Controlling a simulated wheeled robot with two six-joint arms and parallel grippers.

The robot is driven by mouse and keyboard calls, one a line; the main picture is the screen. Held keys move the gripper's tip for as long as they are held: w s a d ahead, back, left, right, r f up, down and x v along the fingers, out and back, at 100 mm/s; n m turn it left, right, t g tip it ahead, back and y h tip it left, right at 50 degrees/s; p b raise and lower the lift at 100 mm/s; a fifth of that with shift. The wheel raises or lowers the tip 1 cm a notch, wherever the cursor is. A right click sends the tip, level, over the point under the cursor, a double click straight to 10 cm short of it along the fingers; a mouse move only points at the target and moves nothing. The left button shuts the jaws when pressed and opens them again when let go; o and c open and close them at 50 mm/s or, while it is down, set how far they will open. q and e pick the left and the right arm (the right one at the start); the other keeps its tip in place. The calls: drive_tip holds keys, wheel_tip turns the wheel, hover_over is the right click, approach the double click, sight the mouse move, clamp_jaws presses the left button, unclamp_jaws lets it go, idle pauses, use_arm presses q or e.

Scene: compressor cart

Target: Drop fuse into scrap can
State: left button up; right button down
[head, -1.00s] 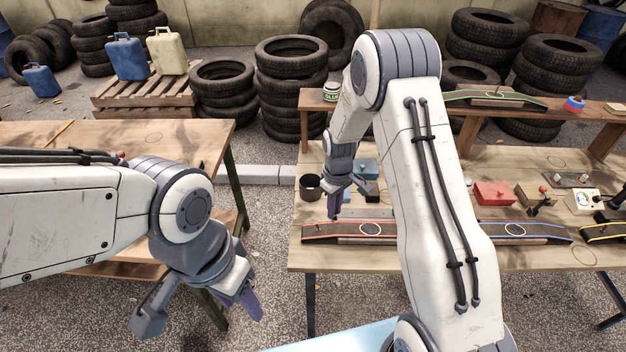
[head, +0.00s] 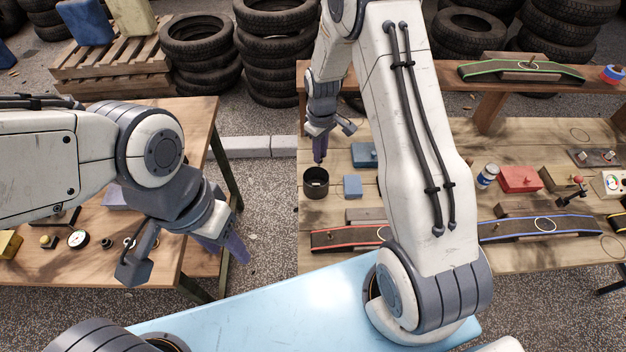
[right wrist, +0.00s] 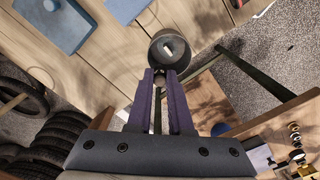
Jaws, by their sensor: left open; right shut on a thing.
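The scrap can (head: 316,184) is a dark, open-topped round can at the left end of the right-hand workbench. It also shows in the right wrist view (right wrist: 153,58), with a small pale thing inside it. My right gripper (head: 320,158) hangs fingers down just above the can. In the right wrist view its purple fingers (right wrist: 159,82) are shut on a small round-ended thing, seemingly the fuse (right wrist: 159,78), held near the can's rim. Most of the fuse is hidden between the fingers. My left gripper (head: 224,248) is open and empty by the left table's edge.
Blue blocks (head: 364,154) lie close right of the can. A paved gap separates the tables.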

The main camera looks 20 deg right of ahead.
wheel_tip(320, 180, down, 6)
drive_tip(key=b, duration=0.4)
drive_tip(key=shift+d+r, duration=0.15)
drive_tip(key=shift+r, duration=0.1)
drive_tip(key=c, duration=0.7)
unclamp_jaws()
drive_tip(key=shift+c, duration=0.2)
wheel_tip(320, 180, up, 10)
drive_tip(key=shift+r+b, duration=0.25)
drive_tip(key=shift+b, duration=0.5)
